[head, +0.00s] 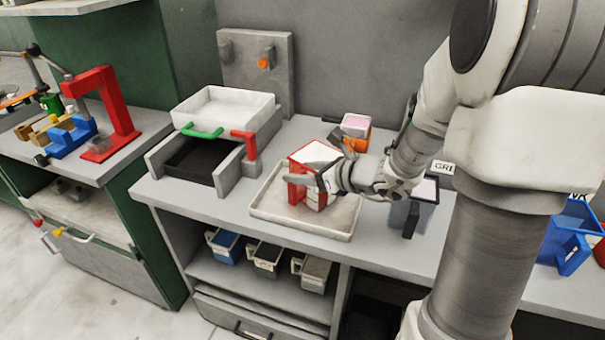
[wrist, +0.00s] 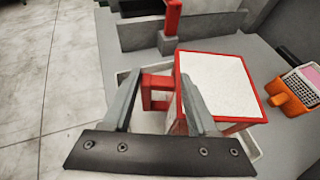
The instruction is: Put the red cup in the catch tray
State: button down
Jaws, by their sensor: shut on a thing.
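The red cup (head: 308,158) is a squarish container with a red rim, a red handle and a flat white fill at its top. It stands about upright within the outline of the pale catch tray (head: 296,230); I cannot tell if its base touches the tray floor. My gripper (head: 326,181) is at the cup's side and shut on it. In the wrist view the cup (wrist: 222,88) is at centre right, with its handle between the fingers of my gripper (wrist: 160,105). The fingers and the dark palm edge hide part of the cup's lower side.
Left of the tray is a grey stand with a white box (head: 225,108) and green handle. An orange cup (head: 355,132) with pink fill is behind, and a dark grey cup (head: 411,213) is to the right. Several cups are on the shelf below. Blue cups (head: 572,238) are far right.

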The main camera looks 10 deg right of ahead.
jog(key=shift+f, duration=0.1)
jog(key=shift+c, duration=0.9)
grip_release()
jog(key=p+v, duration=0.2)
jog(key=v, duration=1)
